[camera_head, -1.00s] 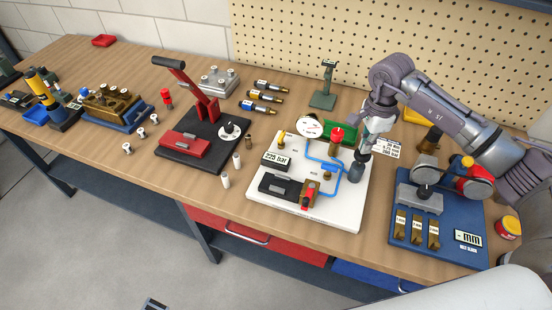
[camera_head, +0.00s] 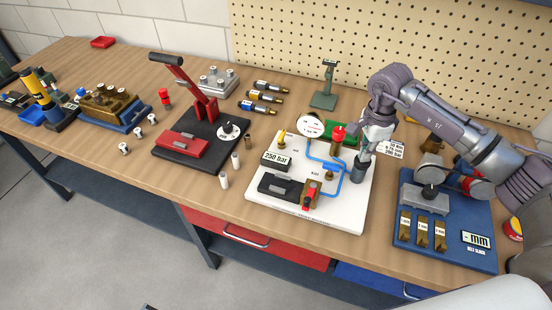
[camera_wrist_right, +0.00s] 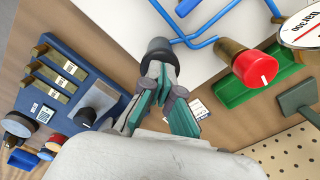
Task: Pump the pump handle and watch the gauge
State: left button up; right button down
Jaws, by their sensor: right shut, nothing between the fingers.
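The pump handle (camera_head: 360,168) is a dark upright cylinder at the right edge of the white pump board (camera_head: 330,218). In the right wrist view its dark round top (camera_wrist_right: 159,47) shows at the fingertips. My right gripper (camera_head: 368,150) is shut with its tips against or just above that top; I cannot tell which. Its teal-padded fingers also show in the right wrist view (camera_wrist_right: 160,80). The round white gauge (camera_head: 311,124) stands at the back of the board, its needle too small to read. A display (camera_head: 276,158) reads 250 bar. My left gripper is out of view.
A red-topped brass valve (camera_head: 338,135) and blue pipes (camera_head: 330,163) are close left of the handle. A blue board (camera_head: 440,245) with brass blocks lies to the right. A red lever press (camera_head: 205,105) stands left. A pegboard (camera_head: 400,50) closes the back.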

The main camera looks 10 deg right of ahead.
jog(key=shift+s, duration=0.1)
jog(key=shift+r+p, duration=1.95)
jog(key=shift+r, duration=1.6)
